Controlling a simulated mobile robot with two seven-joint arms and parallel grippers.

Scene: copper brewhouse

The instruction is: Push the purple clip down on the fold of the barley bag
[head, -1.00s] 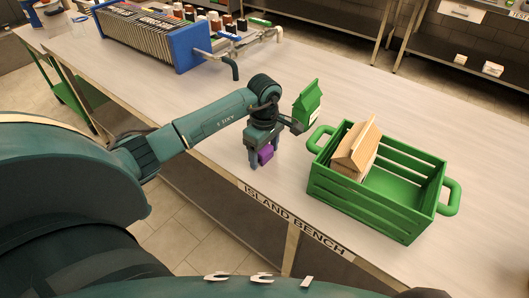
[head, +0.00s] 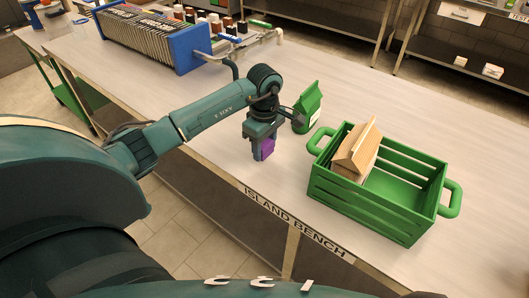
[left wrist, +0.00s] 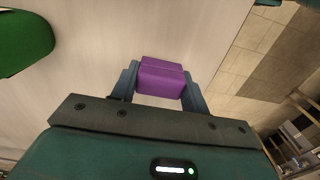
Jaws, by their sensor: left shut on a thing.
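My left gripper (head: 264,150) is shut on the purple clip (head: 268,148) and holds it over the bench near its front edge. In the left wrist view the clip (left wrist: 162,78) sits between the two fingers (left wrist: 161,88). A green bag with a peaked, folded top (head: 307,105) stands upright beyond and right of the gripper, apart from the clip. A tan bag with a similar peaked top (head: 356,152) stands in the green crate. No readable label shows which bag holds barley. My right gripper is not in view.
The green slatted crate (head: 432,196) with looped handles stands right of the gripper. A blue-ended plate rack (head: 192,53) with pipes stands at the back left. The bench front edge (head: 295,223) runs close below the gripper. Bench surface between rack and bags is clear.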

